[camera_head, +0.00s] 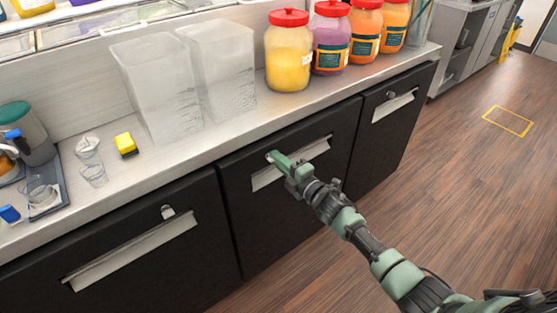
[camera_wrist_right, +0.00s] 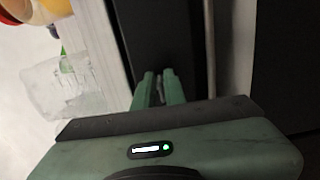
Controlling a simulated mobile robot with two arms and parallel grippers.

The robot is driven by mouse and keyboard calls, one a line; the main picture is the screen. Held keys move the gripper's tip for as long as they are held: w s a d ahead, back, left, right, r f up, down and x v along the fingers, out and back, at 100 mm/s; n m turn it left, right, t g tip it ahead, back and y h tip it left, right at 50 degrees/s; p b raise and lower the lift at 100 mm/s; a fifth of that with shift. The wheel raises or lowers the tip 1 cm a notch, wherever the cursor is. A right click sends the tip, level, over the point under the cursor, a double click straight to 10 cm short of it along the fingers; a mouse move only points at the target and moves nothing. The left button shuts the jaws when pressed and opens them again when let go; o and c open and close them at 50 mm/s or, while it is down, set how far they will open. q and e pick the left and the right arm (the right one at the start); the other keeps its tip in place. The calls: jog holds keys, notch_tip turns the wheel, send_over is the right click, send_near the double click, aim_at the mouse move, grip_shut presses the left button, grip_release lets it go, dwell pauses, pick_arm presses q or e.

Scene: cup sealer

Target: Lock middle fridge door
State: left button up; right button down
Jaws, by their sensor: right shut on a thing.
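The middle fridge door (camera_head: 270,220) is black and closed, with a pale recessed handle strip (camera_head: 316,149) near its top. My right gripper (camera_head: 276,157) is at the upper left end of that strip, at the door's lock (camera_head: 268,157). In the right wrist view my right gripper (camera_wrist_right: 159,77) has its green fingers on either side of a small metallic piece (camera_wrist_right: 160,88), seemingly the key, and is shut on it. The fingers hide most of the lock, so its turn angle cannot be told. My left gripper is not in view.
The left door (camera_head: 125,285) and right door (camera_head: 385,140) are closed, each with a small lock piece above its handle. The metal counter (camera_head: 225,137) above holds clear containers (camera_head: 160,90), red-lidded jars (camera_head: 289,55), a sponge (camera_head: 125,145) and cups. Wooden floor at right is clear.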

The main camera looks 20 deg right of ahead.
jog(key=c, duration=1.6)
grip_release()
jog(key=v, duration=0.8)
